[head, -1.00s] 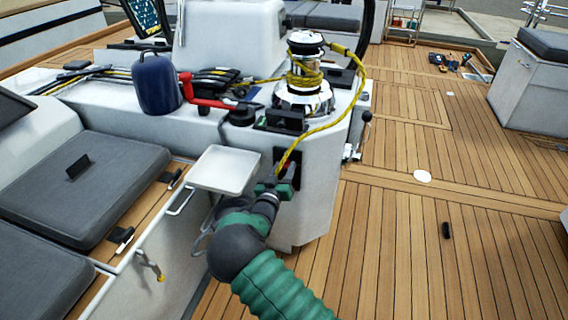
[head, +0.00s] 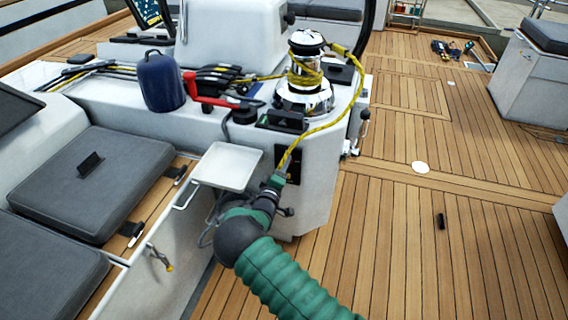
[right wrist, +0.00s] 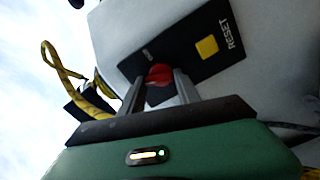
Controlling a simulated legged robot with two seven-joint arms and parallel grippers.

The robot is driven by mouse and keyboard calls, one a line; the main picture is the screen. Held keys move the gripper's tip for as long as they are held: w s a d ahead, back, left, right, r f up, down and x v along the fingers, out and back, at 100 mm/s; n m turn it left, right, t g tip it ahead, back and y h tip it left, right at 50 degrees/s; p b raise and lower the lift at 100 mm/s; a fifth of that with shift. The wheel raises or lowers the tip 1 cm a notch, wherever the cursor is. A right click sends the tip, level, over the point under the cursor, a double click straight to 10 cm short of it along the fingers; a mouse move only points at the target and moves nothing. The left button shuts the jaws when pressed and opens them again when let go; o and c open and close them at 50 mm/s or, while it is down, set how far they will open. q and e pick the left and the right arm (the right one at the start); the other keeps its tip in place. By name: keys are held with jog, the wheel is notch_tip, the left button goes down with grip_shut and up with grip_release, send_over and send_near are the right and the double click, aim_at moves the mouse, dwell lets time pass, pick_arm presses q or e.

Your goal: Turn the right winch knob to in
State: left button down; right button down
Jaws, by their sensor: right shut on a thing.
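The winch knob (right wrist: 160,74) is red and round. It sits on a black panel (right wrist: 187,45) that carries a yellow button (right wrist: 207,46) and the word RESET. My right gripper (right wrist: 160,86) has its two fingers shut on the knob, one on each side. In the head view the black panel (head: 294,160) is on the white console side below the winch (head: 304,85). My right gripper (head: 277,181) is against that panel and hides the knob there. Any marking at the knob is too small to read. My left gripper is in neither view.
A yellow rope (head: 320,126) hangs from the winch close to my right gripper. A white tray (head: 228,167) juts out just left of my arm. A blue bag (head: 158,82) and a red handle (head: 207,101) are on the console. The deck (head: 400,240) at right is mostly clear.

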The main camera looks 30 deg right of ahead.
jog(key=shift+a+f+n, duration=0.1)
jog(key=shift+f+n, duration=0.05)
jog(key=shift+n, duration=0.8)
jog(key=shift+a+f+n, duration=0.1)
jog(key=shift+n, duration=0.85)
jog(key=shift+p, duration=0.3)
jog(key=c, duration=0.9)
grip_release()
jog(key=shift+w, duration=0.1)
jog(key=shift+r, duration=0.1)
